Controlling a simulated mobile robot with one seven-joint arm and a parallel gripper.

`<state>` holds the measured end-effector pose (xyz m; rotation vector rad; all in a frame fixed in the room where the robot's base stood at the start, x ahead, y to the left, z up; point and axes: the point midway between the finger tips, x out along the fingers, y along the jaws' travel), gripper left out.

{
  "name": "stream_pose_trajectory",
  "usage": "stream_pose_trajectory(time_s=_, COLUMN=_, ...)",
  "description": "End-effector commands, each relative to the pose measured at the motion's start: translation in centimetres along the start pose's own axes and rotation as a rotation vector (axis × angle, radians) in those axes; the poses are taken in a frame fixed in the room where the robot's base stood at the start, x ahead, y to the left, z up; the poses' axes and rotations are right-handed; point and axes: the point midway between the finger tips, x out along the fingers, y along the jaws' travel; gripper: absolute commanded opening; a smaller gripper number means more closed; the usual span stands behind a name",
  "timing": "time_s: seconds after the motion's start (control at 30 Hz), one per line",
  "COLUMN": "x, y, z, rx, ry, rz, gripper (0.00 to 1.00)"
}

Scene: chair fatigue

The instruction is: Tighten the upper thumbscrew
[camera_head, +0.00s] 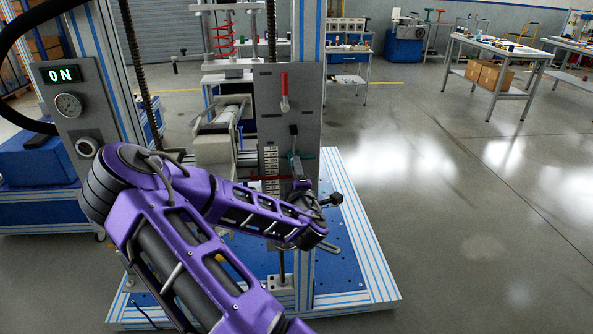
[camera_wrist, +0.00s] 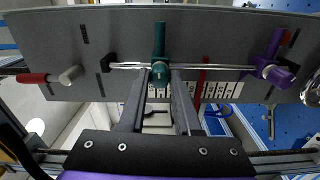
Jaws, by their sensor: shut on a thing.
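The upper thumbscrew is teal (camera_wrist: 159,42) and sits on a thin metal rod (camera_wrist: 220,67) across the grey panel (camera_wrist: 120,30), near the middle of the wrist view. My gripper (camera_wrist: 161,78) has its two dark fingers on either side of the teal thumbscrew's near end and is shut on it. A purple thumbscrew (camera_wrist: 274,68) sits farther right along the same rod, apart from my gripper. In the head view my purple arm reaches to the panel (camera_head: 268,112); the fingers and the teal thumbscrew are small and partly hidden there.
A red-handled lever (camera_head: 285,92) stands on the panel above my gripper. A red pointer (camera_wrist: 203,76) and a white scale (camera_wrist: 222,90) lie between the thumbscrews. A control box (camera_head: 70,105) reading ON stands at left. The floor at right is clear up to a workbench (camera_head: 500,48).

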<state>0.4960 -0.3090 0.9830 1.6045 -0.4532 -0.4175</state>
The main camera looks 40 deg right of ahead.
Motion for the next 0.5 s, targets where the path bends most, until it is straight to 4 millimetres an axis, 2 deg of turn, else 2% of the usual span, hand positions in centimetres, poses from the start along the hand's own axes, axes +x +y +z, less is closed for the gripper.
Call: stream_pose_trajectory(time_s=0.5, x=0.08, y=-0.04, z=0.07, rx=0.454, ry=0.001, rz=0.007, gripper=0.00)
